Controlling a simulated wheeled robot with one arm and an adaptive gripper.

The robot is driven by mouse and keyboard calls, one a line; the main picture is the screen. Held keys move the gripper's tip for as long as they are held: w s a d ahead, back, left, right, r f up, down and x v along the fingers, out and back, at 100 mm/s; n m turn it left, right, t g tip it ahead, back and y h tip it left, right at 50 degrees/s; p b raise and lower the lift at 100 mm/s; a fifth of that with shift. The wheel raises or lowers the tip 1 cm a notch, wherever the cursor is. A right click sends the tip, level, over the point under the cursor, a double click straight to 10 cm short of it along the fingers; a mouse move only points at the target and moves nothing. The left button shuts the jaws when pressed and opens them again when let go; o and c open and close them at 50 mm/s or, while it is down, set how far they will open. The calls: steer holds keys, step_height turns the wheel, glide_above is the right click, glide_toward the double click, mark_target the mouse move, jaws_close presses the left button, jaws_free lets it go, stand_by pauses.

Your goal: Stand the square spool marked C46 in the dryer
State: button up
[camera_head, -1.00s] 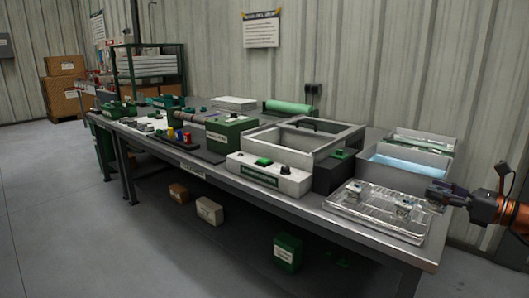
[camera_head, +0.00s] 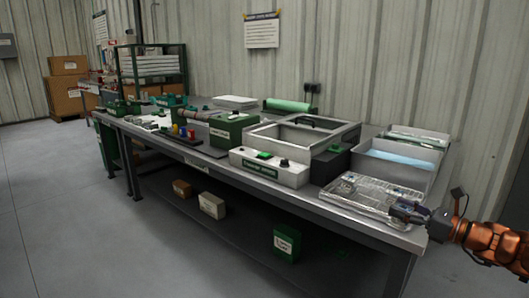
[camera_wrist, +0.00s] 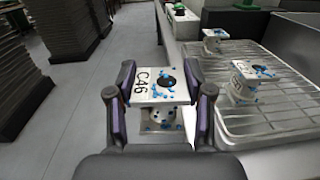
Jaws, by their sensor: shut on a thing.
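The square spool marked C46 (camera_wrist: 158,86) is a white piece with a black hole, blue specks and black lettering. In the wrist view my gripper (camera_wrist: 160,95) is shut on it, one finger on each side, and the spool looks upright. In the head view my gripper (camera_head: 402,210) is at the bench's right front edge, beside the wire rack; the spool is too small to make out there. An open white box (camera_head: 262,134) with a grey inside and a front panel (camera_head: 268,168) with a green button stands mid-bench. It may be the dryer; its label is unreadable.
A wire rack in a tray (camera_head: 365,200) lies at the bench's right end. Two similar spools (camera_wrist: 245,82) (camera_wrist: 213,40) stand on it. A dark box (camera_head: 332,162) and grey bins (camera_head: 380,172) stand behind.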

steer(key=w+a+f+n+g+y, duration=0.1)
steer(key=a+f, duration=0.5)
steer(key=a, duration=0.3)
steer(key=a+f+n+g+y, duration=0.1)
steer(key=a+f, duration=0.5)
steer(key=a, duration=0.3)
step_height(320, 180, up, 21)
steer(key=p, duration=2.9)
steer(key=shift+w, duration=0.15)
steer(key=shift+r, duration=0.1)
steer(key=shift+d, duration=0.1)
